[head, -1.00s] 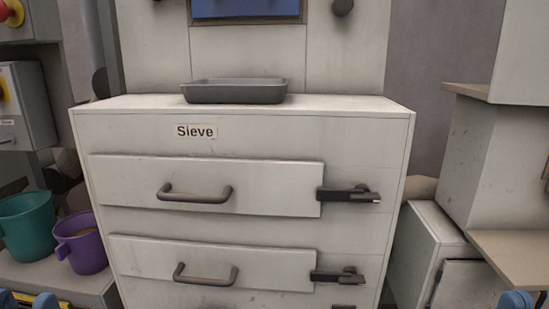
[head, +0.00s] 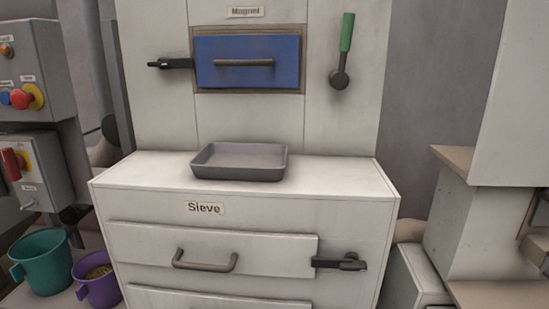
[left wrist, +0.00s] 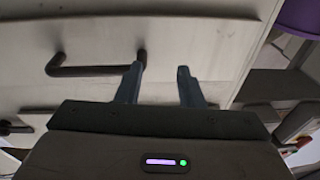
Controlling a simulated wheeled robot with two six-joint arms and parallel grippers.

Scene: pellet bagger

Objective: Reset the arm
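My left gripper (left wrist: 160,85) shows in the left wrist view. Its two fingers stand apart with nothing between them. A sieve drawer handle (left wrist: 95,70) lies beyond its fingers and to the left in that view; I cannot tell how far away it is. Neither gripper shows in the head view now. My right gripper is out of view.
The white Sieve cabinet (head: 150,175) stands ahead with a grey tray (head: 240,161) on top. Its upper drawer (head: 135,238) has a dark latch (head: 340,262). Above are a blue Magnet door (head: 247,76) and a green-handled lever (head: 345,45). Teal (head: 45,265) and purple (head: 98,288) buckets stand left.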

